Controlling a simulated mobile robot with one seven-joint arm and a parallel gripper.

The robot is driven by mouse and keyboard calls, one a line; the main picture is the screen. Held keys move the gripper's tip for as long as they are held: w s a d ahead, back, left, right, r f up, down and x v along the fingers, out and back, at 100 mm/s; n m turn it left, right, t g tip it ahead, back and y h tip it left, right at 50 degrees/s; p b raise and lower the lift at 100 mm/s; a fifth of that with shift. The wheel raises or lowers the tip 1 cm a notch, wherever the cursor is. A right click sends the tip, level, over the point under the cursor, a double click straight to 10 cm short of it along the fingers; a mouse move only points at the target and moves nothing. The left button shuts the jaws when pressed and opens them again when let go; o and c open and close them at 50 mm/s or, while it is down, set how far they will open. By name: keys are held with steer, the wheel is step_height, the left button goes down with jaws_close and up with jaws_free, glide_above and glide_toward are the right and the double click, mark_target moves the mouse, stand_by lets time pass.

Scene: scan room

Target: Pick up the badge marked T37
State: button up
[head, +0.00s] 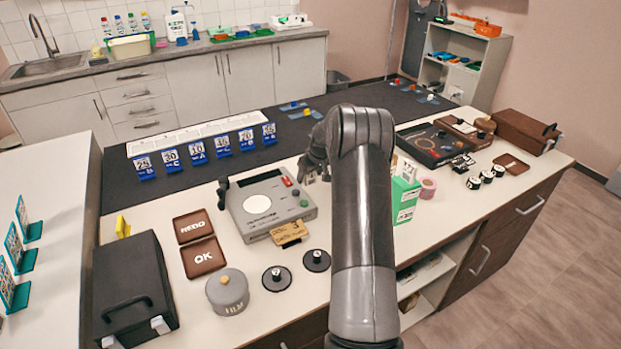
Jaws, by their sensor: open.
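I cannot make out any badge that reads T37 in the head view. Blue stands with white number cards (196,151) form a row on the dark mat, but none shows T37 legibly. My gripper (308,168) is open, just behind the right rear of the grey device (272,207). My own arm covers much of the gripper and the counter behind it. Small pale items (325,174) show beside the gripper, too small and covered to identify.
Brown trays marked REDO (189,228) and OK (203,257) lie left of the device. A grey tin (228,292) and two black discs (277,277) stand in front. A green box (404,200) and pink tape roll (428,187) stand right of my arm.

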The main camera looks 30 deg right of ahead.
steer(key=c, duration=1)
steer(key=shift+c, duration=0.3)
